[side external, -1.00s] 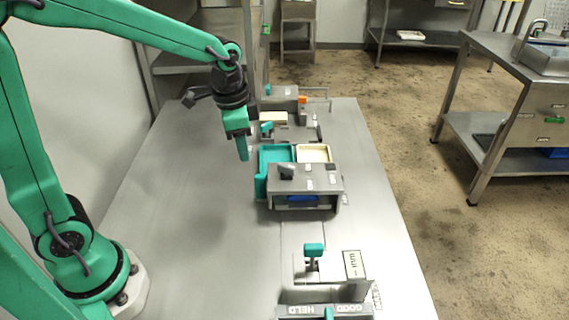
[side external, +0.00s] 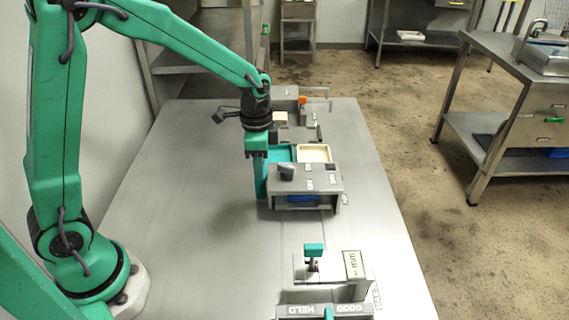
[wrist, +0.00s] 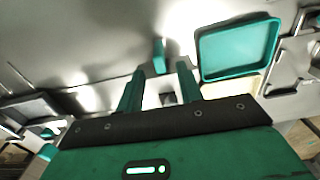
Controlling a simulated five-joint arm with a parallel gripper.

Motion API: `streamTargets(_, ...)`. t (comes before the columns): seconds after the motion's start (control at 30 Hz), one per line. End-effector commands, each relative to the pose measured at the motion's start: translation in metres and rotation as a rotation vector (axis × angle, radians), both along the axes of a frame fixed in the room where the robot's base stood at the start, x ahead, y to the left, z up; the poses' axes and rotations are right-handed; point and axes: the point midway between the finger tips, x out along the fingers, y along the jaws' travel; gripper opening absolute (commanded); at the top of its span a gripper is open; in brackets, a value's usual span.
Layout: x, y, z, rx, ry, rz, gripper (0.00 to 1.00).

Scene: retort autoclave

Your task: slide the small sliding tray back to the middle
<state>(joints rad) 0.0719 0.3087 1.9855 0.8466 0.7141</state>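The small teal tray (side external: 282,153) sits beside a cream tray (side external: 315,153) behind the grey metal housing in the side view. The teal tray also shows at the upper right of the wrist view (wrist: 238,48), and it looks empty. A small teal block (wrist: 159,55) shows beyond the gap. I cannot tell whether a finger touches the tray.
The grey housing (side external: 318,182) with a dark knob (side external: 286,172) and a blue item (side external: 302,198) inside stands just in front. A teal-topped lever (side external: 314,250) and a labelled bin (side external: 325,311) are nearer. The table's left side (side external: 200,200) is clear.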

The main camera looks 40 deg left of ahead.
Motion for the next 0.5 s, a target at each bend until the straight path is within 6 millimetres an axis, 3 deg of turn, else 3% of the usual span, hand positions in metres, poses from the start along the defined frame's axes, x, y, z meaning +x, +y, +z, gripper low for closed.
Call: streamTargets(0.5, -0.001, 0.0, -0.057, 0.0, 0.003, 0.001, 0.36)
